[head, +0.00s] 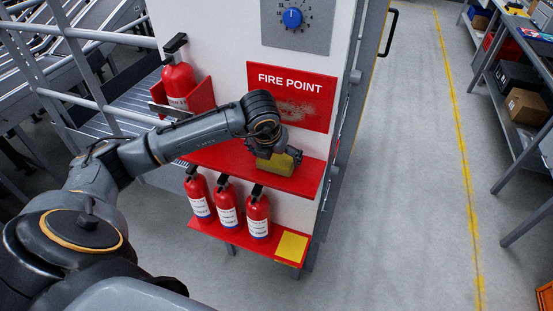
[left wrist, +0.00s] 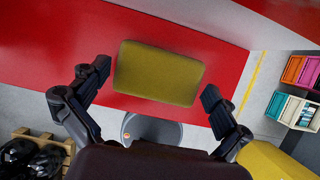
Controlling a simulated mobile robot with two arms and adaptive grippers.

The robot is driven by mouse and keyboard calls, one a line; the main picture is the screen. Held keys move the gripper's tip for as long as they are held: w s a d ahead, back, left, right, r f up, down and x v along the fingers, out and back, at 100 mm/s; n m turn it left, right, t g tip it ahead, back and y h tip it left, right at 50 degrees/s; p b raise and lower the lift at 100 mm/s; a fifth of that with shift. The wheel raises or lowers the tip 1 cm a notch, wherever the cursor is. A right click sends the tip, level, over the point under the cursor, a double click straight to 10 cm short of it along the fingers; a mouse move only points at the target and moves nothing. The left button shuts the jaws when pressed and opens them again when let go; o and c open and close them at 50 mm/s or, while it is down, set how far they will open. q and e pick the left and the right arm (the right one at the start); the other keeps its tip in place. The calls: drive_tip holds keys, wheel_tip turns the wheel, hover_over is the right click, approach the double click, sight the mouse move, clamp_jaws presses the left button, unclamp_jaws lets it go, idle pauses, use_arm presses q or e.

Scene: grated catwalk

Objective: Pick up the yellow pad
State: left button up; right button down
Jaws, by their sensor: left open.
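The yellow pad (head: 275,165) lies on the upper red shelf (head: 308,177) of the fire point, below the sign. In the left wrist view the pad (left wrist: 158,72) is a dull yellow block with rounded corners. It lies near the front edge of the red shelf (left wrist: 130,22). My left gripper (head: 271,154) is over the pad and hides part of it in the head view. In the left wrist view its fingers (left wrist: 155,84) are open, one on each side of the pad, with gaps visible. My right gripper is not in view.
Several red extinguishers stand around the shelves, such as one (head: 258,214) on the lower shelf and one (head: 178,80) at upper left. A flat yellow square (head: 291,247) is on the lower shelf. The white panel (head: 225,60) rises behind. The grey floor (head: 410,180) at right is clear.

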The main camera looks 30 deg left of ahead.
use_arm(q)
drive_tip(key=c, duration=0.7)
drive_tip(key=shift+r, duration=0.1)
drive_tip(key=shift+r, duration=0.55)
drive_tip(key=s+r+b, duration=0.6)
drive_tip(key=s+r, duration=0.5)
drive_tip(key=s, duration=0.3)
drive_tip(key=shift+d+r, duration=0.25)
drive_tip(key=shift+r, duration=0.15)
